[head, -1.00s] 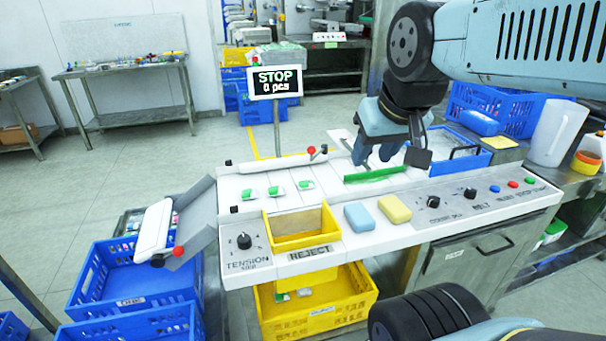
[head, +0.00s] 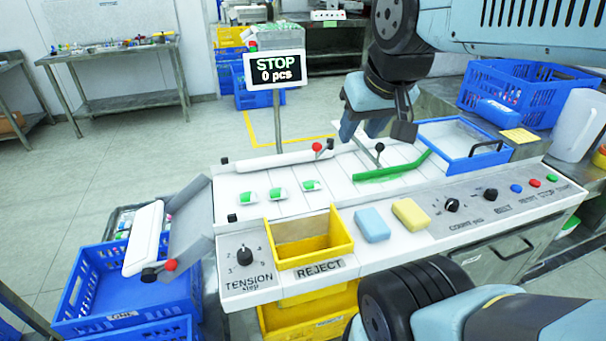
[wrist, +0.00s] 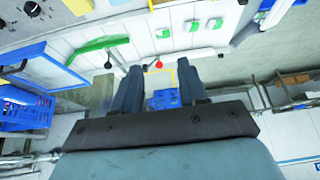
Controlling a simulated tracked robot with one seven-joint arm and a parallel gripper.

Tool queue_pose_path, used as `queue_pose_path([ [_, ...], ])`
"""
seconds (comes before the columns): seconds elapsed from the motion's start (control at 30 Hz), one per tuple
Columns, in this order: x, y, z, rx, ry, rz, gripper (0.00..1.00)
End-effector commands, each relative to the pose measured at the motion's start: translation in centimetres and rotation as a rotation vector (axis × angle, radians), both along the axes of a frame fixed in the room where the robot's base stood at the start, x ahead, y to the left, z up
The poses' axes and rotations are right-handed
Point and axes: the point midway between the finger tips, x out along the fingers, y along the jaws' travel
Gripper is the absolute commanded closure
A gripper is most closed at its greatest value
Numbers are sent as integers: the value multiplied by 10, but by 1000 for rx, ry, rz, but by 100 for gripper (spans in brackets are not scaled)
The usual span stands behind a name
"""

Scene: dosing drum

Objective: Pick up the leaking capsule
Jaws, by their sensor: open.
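Three small green-and-white capsules lie apart in a row on the white slatted belt in the head view: the left capsule (head: 247,197), the middle capsule (head: 277,193) and the right capsule (head: 311,185). I cannot tell which one leaks. The capsules also show near the top of the wrist view, such as one capsule (wrist: 163,33). My gripper (head: 361,135) is open and empty, above the back edge of the machine, right of and behind the capsules. In the wrist view its two blue fingers (wrist: 158,68) are spread, with nothing between them.
A green guide bar (head: 393,170) lies right of the capsules. A red-knobbed lever (head: 317,147) and a black-knobbed lever (head: 379,148) stand at the back edge. In front are a yellow reject bin (head: 336,240), a blue sponge (head: 372,224) and a yellow sponge (head: 411,213). A STOP sign (head: 275,70) rises behind.

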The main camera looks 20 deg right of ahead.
Motion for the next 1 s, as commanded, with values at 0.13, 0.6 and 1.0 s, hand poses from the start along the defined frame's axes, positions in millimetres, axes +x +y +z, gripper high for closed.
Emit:
queue_pose_path([
  [0.13, 0, 0, 0, 0, 0, 0, 57],
  [0.6, 31, 4, -3, -31, 62, -14, 21],
  [1.0, 106, 5, -27, -74, 204, -32, 17],
])
